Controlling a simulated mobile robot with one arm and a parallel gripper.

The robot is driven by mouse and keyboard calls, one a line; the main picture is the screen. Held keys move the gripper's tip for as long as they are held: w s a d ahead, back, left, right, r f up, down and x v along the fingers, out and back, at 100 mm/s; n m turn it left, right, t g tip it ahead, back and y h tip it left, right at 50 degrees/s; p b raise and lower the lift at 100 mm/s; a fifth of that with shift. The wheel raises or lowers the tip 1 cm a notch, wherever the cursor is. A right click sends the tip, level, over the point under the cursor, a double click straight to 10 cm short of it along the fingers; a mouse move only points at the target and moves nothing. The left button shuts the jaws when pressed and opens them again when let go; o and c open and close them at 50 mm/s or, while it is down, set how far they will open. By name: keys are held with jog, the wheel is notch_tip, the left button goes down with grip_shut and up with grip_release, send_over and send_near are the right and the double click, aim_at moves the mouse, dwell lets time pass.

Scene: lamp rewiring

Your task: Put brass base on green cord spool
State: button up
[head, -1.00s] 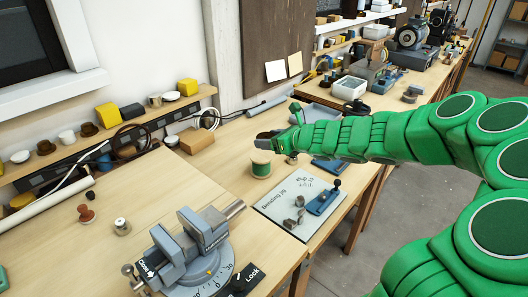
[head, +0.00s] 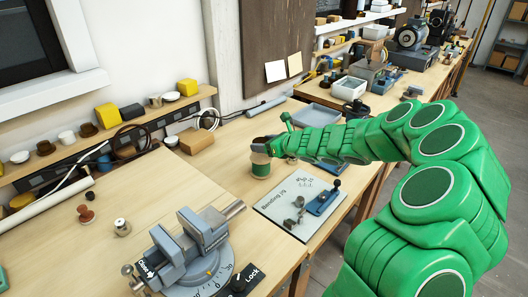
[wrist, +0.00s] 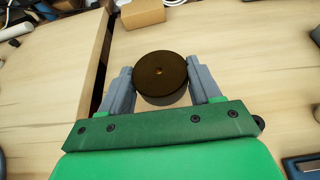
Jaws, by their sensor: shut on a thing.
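The green cord spool (head: 261,169) stands upright on the wooden bench, left of the bending jig. The brass base is a dark brown disc (wrist: 162,72) with a small centre hole, and it fills the space between the two grey fingers in the wrist view. My gripper (head: 262,147) is shut on this disc, right above the spool. In the head view the brass base (head: 258,149) shows as a dark edge at the spool's top. I cannot tell whether it rests on the spool or hangs just above it. The disc hides the spool in the wrist view.
A bending jig board (head: 291,209) lies in front of the spool, and a grey vise (head: 190,243) stands further forward. A cardboard block (head: 196,140) is behind left. A grey tray (head: 316,116) sits behind my gripper. The bench left of the spool is clear.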

aim_at(264, 157)
jog(key=shift+w+f, duration=0.15)
jog(key=shift+f, duration=1.65)
jog(key=shift+f, duration=0.15)
jog(key=o, duration=1.3)
jog(key=shift+o, duration=0.2)
